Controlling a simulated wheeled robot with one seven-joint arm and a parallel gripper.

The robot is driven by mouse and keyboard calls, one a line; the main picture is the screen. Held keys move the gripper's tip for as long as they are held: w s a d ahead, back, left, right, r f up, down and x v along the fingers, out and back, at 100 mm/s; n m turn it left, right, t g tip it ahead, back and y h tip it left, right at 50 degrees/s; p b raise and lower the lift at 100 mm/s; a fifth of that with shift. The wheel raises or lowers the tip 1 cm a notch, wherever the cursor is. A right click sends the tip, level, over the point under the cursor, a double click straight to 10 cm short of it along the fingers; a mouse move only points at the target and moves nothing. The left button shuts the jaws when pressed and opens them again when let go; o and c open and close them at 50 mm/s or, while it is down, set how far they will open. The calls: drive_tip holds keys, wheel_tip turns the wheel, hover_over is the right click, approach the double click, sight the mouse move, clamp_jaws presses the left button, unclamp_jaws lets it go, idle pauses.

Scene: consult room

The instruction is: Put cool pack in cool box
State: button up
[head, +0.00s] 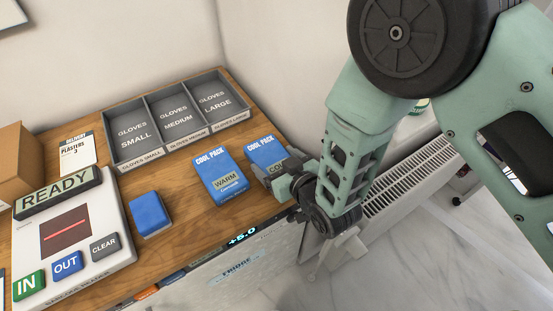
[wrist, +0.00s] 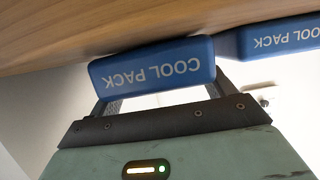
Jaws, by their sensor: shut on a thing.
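My gripper (head: 274,170) is shut on a blue cool pack (head: 264,150) at the right edge of the wooden counter. Its lower label reads "COL", with the rest hidden by the gripper. In the wrist view the held cool pack (wrist: 152,68) sits between the two fingers, close to the wood; I cannot tell whether it touches it. A second blue cool pack (head: 212,160), labelled "WARM", lies just to its left on the counter, and it also shows at the right of the wrist view (wrist: 285,37). No cool box is in view.
A grey glove tray (head: 157,153) with three compartments stands behind. A fridge front (head: 200,285) lies below the counter edge; a radiator (head: 408,180) stands right.

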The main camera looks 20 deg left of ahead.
drive_tip(key=shift+f, duration=0.15)
drive_tip(key=o, duration=1.2)
drive_tip(key=shift+b+v, duration=1.65)
drive_tip(key=shift+v, duration=4.4)
